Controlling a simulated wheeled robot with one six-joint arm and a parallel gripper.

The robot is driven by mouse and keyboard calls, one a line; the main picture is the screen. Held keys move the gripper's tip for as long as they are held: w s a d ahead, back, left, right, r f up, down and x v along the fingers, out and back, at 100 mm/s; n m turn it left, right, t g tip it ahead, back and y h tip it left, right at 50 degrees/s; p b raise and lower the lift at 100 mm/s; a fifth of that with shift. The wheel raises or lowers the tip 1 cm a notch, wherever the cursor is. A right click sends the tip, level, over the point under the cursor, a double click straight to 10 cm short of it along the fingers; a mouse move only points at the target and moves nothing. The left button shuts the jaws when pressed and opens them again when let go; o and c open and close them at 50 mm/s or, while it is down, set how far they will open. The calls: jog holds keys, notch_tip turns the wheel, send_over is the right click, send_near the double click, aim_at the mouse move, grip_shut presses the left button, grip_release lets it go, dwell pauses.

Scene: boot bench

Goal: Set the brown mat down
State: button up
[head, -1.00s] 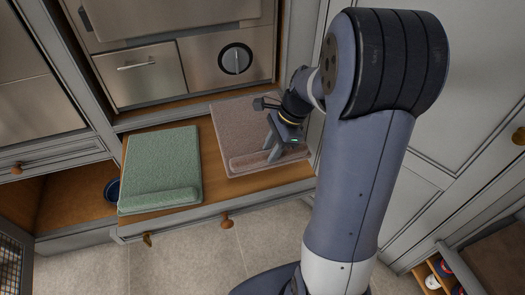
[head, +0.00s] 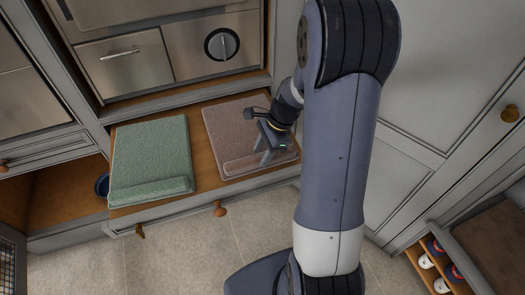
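The brown mat (head: 230,130) lies on the wooden surface of the pulled-out drawer or shelf, at its right part. A thicker rolled strip runs along the mat's front edge. My gripper (head: 267,157) points down over the front right part of the mat, with its fingers at the rolled strip. Whether the fingers are closed on the strip or stand apart from it is too small to tell. The gripper's body and my arm hide part of the mat's right side.
A green mat (head: 152,155) with a similar front roll lies to the left on the same wooden surface (head: 200,160). A strip of bare wood separates the mats. A dark blue bowl (head: 102,186) sits in the compartment at left. Cabinet doors stand at right.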

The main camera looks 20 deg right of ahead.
jog(key=shift+o, duration=1)
jog(key=p+v, duration=0.1)
jog(key=v, duration=1.1)
